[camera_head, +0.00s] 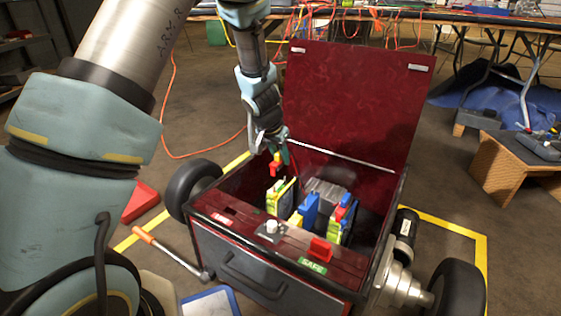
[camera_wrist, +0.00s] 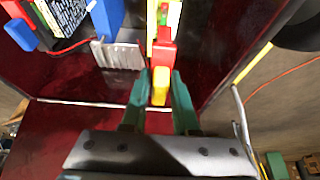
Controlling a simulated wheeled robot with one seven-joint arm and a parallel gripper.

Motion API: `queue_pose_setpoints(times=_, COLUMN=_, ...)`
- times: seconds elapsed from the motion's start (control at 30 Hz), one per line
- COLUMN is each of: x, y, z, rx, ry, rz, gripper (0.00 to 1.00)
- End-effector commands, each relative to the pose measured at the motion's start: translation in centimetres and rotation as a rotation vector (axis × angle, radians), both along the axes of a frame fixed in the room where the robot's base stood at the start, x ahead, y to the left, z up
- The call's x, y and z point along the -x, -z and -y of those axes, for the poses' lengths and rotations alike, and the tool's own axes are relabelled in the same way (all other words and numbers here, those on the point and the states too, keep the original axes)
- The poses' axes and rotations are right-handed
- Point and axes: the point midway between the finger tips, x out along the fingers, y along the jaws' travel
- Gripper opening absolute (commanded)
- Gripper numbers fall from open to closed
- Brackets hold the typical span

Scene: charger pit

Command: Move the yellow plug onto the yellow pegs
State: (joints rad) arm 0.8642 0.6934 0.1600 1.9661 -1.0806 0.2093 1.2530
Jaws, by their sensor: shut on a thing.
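My gripper (camera_head: 277,151) is shut on a yellow-and-red plug (camera_head: 275,168), held above the left part of the open red box. In the wrist view the green fingers (camera_wrist: 160,88) are on either side of the plug's yellow part (camera_wrist: 160,86), and its red part (camera_wrist: 163,55) lies beyond them. Below it in the head view is a yellow-and-white block (camera_head: 280,197); a gap shows between it and the plug. I cannot make out the yellow pegs clearly.
A blue block (camera_head: 308,208) and a block with red, blue and yellow parts (camera_head: 343,218) stand further right in the box. The raised red lid (camera_head: 355,105) stands behind. A red piece (camera_head: 321,250) sits on the front panel. The box has wheels (camera_head: 192,188).

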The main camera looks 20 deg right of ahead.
Motion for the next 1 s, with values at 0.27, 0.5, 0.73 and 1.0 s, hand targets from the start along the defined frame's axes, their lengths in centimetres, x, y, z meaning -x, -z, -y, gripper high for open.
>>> queue_pose_setpoints(times=0.27, x=0.0, y=-2.5, z=0.0, rx=0.001, ry=0.0, rz=-0.001, gripper=0.0)
queue_pose_setpoints(times=0.5, x=0.0, y=-2.4, z=0.0, rx=0.0, ry=-0.001, rz=0.0, gripper=0.0)
queue_pose_setpoints(times=0.73, x=0.0, y=-1.5, z=0.0, rx=0.0, ry=-0.001, rz=0.0, gripper=0.0)
queue_pose_setpoints(times=1.0, x=0.0, y=0.6, z=0.0, rx=0.0, ry=0.0, rz=0.0, gripper=0.0)
